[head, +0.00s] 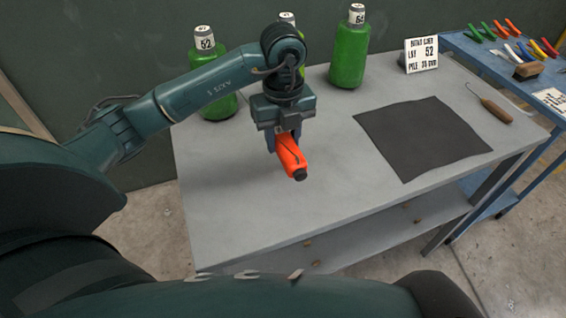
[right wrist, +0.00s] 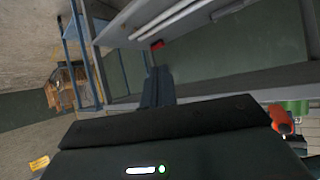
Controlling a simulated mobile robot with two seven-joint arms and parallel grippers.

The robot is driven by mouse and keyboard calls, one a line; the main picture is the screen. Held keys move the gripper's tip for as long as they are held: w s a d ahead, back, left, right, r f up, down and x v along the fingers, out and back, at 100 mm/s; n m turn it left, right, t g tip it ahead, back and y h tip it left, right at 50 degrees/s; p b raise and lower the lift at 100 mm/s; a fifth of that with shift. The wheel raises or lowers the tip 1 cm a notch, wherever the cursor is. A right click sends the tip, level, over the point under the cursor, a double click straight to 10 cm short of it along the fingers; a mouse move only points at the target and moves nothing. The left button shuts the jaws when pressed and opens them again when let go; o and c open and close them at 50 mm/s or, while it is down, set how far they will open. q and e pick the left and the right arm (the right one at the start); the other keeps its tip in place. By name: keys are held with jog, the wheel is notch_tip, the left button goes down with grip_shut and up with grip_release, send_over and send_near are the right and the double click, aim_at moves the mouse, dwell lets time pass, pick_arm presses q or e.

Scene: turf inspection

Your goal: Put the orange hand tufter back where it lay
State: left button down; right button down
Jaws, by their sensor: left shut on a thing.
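The orange hand tufter (head: 291,157) is a stubby orange body with a dark end cap, in the head view over the left-middle part of the grey table (head: 230,215). My left gripper (head: 284,140) points down and is shut on its upper end. The tufter is tilted, its dark end toward the front right. I cannot tell whether it touches the tabletop. My right gripper is outside the head view; its dark fingers (right wrist: 157,88) seem to show close together in the right wrist view, too dark to judge.
Green bottles (head: 348,55) stand along the back, with a label card (head: 421,54) at the back right. A dark turf square (head: 422,137) and a wooden-handled hook tool (head: 496,110) lie to the right. A blue table (head: 480,68) holds several coloured tools. The front left is clear.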

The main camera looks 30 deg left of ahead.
pick_arm(q)
notch_tip(320, 180, down, 4)
jog(key=shift+r, duration=0.1)
notch_tip(320, 180, down, 2)
jog(key=shift+f, duration=0.55)
pick_arm(e)
jog(key=shift+d, duration=0.2)
pick_arm(q)
jog(key=shift+f, duration=0.2)
jog(key=c, duration=1.3)
grip_release()
jog(key=o, duration=0.4)
pick_arm(e)
jog(key=shift+w+a+r, duration=0.1)
